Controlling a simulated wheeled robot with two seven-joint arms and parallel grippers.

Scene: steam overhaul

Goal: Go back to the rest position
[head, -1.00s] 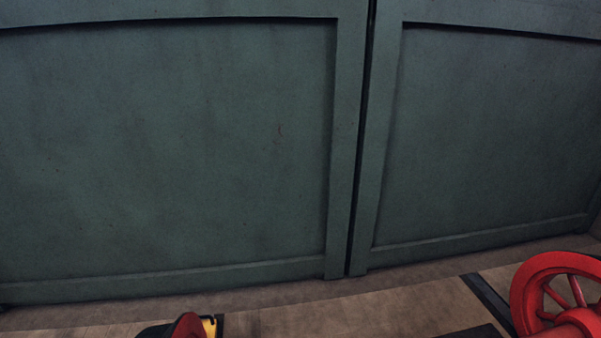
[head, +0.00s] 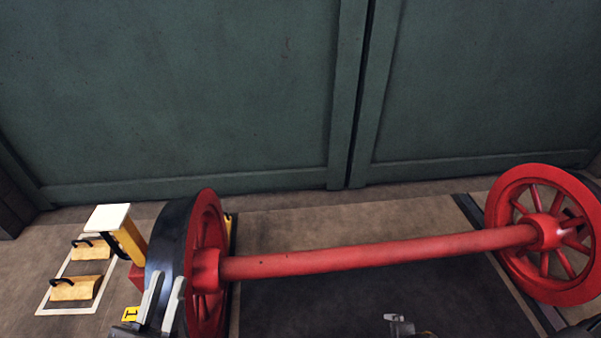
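My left gripper (head: 163,300) is at the bottom left, in front of the left wheel of a red wheelset. Its two pale grey fingers point up and stand apart, with nothing seen between them. A small grey metal part (head: 399,324) shows at the bottom edge, right of centre. It may be a piece of my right gripper; its fingers cannot be made out.
The wheelset's red axle (head: 370,254) runs across the view to a spoked right wheel (head: 545,235). Green doors (head: 200,100) close off the back. Yellow blocks with black handles (head: 77,288) and a white-topped yellow stand (head: 108,217) are at left.

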